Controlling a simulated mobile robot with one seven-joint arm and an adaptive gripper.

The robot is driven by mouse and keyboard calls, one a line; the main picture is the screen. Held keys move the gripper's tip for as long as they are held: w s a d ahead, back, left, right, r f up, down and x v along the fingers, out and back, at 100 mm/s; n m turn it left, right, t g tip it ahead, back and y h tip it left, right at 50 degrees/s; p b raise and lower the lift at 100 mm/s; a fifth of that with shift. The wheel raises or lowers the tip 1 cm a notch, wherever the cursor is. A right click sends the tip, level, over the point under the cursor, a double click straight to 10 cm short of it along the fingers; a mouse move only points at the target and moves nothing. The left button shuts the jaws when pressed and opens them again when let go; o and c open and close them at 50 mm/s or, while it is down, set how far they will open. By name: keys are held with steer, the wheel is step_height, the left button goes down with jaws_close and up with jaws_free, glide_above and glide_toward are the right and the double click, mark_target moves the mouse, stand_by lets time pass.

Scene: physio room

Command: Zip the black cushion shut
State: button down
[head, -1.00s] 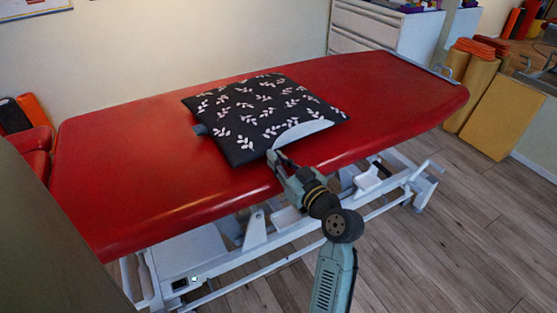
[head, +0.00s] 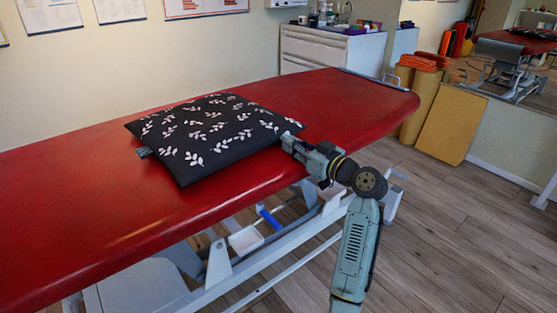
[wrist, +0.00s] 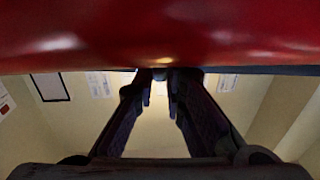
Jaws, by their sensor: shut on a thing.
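The black cushion (head: 205,135), printed with white leaves, lies flat on the red treatment table (head: 110,215). A small grey tab (head: 144,152) sticks out at its left corner. My gripper (head: 289,142) is at the cushion's right corner, at the right end of its front edge. No pale gap shows along that edge. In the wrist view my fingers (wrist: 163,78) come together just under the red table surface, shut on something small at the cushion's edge. The zip pull itself is too small to make out.
The table's white frame (head: 250,270) and a blue roll (head: 270,219) lie below the table top, near my arm. A white drawer cabinet (head: 330,55) stands behind. Yellow mats (head: 447,125) lean at the right. The wooden floor at right is clear.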

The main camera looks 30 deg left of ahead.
steer(key=shift+w+d, duration=0.15)
steer(key=shift+w, duration=0.35)
steer(key=shift+w+d, duration=0.15)
steer(key=shift+w, duration=0.35)
steer(key=c, duration=1.6)
jaws_free()
steer(key=shift+c, duration=0.2)
steer(key=v, duration=1.2)
steer(key=shift+s, duration=0.1)
